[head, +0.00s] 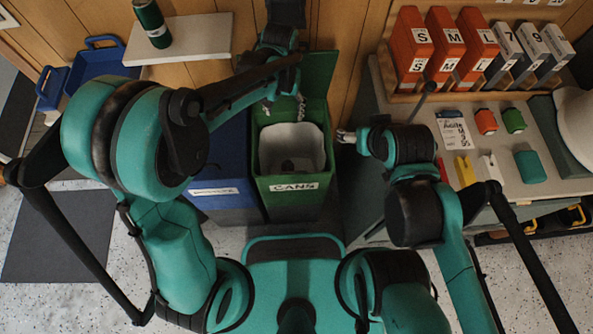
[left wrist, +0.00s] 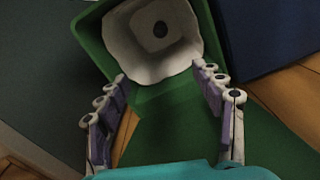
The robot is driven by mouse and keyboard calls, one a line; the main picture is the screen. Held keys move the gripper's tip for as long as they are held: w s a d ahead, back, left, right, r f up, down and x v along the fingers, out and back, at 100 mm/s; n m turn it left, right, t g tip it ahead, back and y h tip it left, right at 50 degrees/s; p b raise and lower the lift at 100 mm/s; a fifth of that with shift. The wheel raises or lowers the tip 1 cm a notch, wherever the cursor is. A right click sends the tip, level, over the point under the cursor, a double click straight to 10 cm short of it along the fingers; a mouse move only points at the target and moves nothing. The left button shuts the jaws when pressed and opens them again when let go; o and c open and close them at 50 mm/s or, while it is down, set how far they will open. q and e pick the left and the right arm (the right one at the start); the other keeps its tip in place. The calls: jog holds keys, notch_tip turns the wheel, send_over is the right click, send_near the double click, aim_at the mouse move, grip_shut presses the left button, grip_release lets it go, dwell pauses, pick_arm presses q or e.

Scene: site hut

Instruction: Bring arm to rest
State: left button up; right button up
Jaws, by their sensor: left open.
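My left gripper (head: 284,106) is over the back part of the green bin labelled CANS (head: 292,188), which has a pale liner. In the left wrist view my left gripper (left wrist: 163,80) is open, with nothing between its fingers, and the green bin (left wrist: 95,45) shows beyond them. My right gripper (head: 346,135) is just right of the bin, pointing left. Its fingers are too small to tell whether they are open.
A blue bin (head: 226,199) stands left of the green one. A shelf (head: 200,42) with a dark green can (head: 152,22) is at the upper left. The bench (head: 507,185) at the right holds orange and white boxes and small coloured items. A blue tray (head: 98,68) is at the left.

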pick_arm(q)
jog(key=shift+r, duration=1.65)
